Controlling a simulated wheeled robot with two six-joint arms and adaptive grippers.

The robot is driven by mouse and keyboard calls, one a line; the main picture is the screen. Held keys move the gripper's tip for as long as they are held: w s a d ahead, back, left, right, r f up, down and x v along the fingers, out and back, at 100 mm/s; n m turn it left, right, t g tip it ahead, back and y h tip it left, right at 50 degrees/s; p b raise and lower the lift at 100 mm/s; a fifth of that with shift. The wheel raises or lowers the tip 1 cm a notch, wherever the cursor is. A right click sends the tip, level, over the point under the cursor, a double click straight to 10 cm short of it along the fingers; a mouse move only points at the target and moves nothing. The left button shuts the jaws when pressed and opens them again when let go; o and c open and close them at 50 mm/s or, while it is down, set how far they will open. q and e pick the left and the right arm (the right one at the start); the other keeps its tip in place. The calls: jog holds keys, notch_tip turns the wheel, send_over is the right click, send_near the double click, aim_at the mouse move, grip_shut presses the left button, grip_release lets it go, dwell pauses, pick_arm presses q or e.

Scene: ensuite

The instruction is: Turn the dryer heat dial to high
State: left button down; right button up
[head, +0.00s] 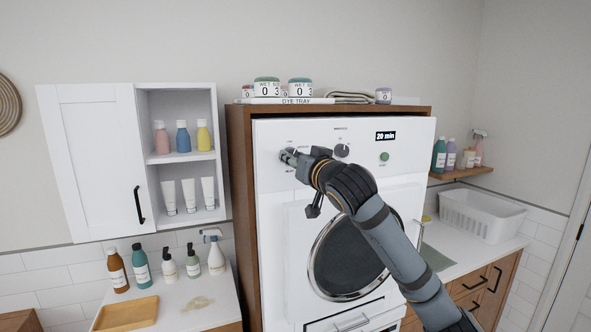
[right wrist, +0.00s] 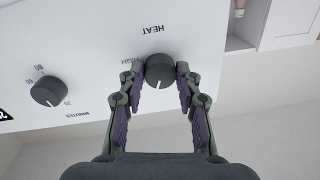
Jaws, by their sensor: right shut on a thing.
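The white dryer (head: 275,187) stands in a brown wooden surround, its round door below the control panel. The dark grey heat dial (right wrist: 160,72) is on the panel, by an upside-down HEAT label (right wrist: 157,29) in the right wrist view. A partly covered label sits beside the dial. The dial's white pointer line points toward the picture's bottom. My right gripper (right wrist: 159,82) is shut on the dial, a finger on each side. In the head view my right gripper (head: 290,157) covers most of the dial at the panel's left. My left gripper is not in view.
The minutes dial (head: 342,150) sits beside the heat dial, with a green button (head: 384,157) and a "20 min" display (head: 386,136) further right. A wall cabinet (head: 92,165) is to the left. Jars and a folded towel (head: 350,97) lie on top.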

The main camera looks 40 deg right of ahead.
jog(key=shift+a+m+h+b, duration=0.1)
jog(key=shift+m+h+b, duration=0.3)
jog(key=shift+m+b, duration=4.25)
jog(key=shift+a+m+h+b, duration=0.1)
jog(key=shift+m+h+b, duration=0.3)
jog(key=shift+m+b, duration=4.2)
jog(key=shift+m+p, duration=0.85)
jog(key=shift+m, duration=0.2)
jog(key=o, duration=1.2)
jog(key=shift+c, duration=0.2)
jog(key=v, duration=1.2)
